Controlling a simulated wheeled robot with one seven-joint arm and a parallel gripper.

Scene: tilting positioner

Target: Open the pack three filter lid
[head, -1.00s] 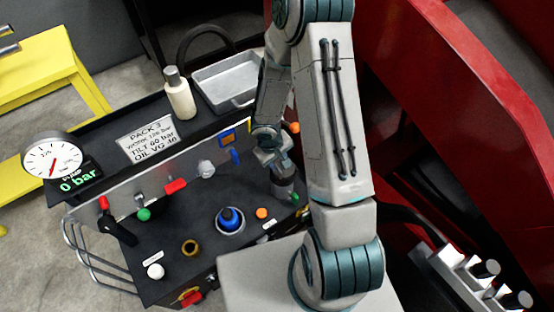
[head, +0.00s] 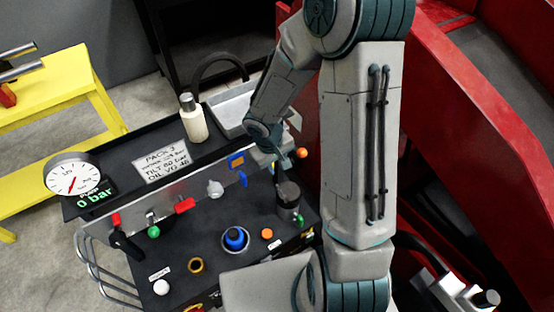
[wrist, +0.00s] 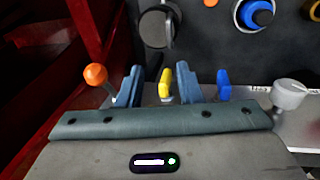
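A dark round canister (head: 288,197), which looks like the filter, stands at the right of the pack's black top. Its dark round lid (wrist: 157,27) shows at the top of the wrist view, ahead of my fingers and apart from them. I cannot tell whether the lid is raised. My gripper (wrist: 159,82) has its two blue-grey fingers spread. A yellow piece (wrist: 165,86) shows between them; I cannot tell whether it is touched. In the head view my gripper (head: 268,152) is above and left of the canister, partly hidden by my wrist.
A sign reading PACK 3 (head: 163,161), a gauge (head: 72,178) and a cream bottle (head: 193,120) are at the left and back. An orange knob (wrist: 96,74) stands left of my fingers, a blue piece (wrist: 223,85) right. A blue cap (head: 235,238) sits on the top. Red structure (head: 470,110) fills the right.

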